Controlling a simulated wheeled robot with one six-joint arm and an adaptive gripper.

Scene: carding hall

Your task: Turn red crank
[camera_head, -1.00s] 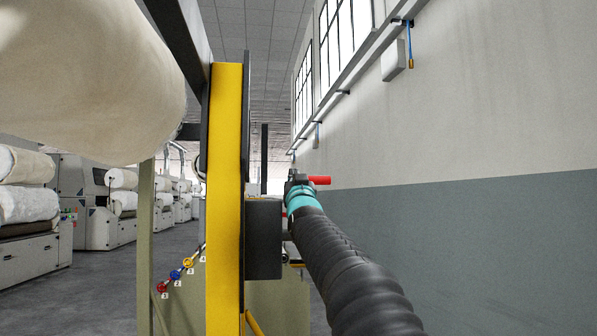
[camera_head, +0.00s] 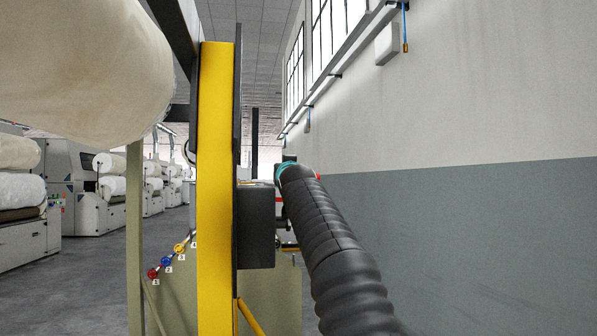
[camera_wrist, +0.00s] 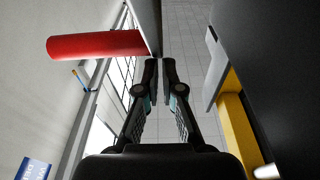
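The red crank handle (camera_wrist: 97,44) is a red cylinder lying crosswise at the upper left of the wrist view. Its right end meets a dark upright bar (camera_wrist: 148,22). In the head view only a small red bit of the handle (camera_head: 318,175) shows beside my arm. My gripper (camera_wrist: 159,66) has its two fingertips close together with a narrow gap and nothing visible between them. The tips appear just below and right of the handle's right end in the wrist view. Whether they touch the bar cannot be told. In the head view my arm hides the gripper.
A yellow post (camera_head: 216,190) and a dark box (camera_head: 256,226) stand left of my arm. A large pale roll (camera_head: 85,65) hangs at upper left. A grey-and-white wall (camera_head: 470,190) runs along the right. Carding machines (camera_head: 95,195) line the left, with open floor before them.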

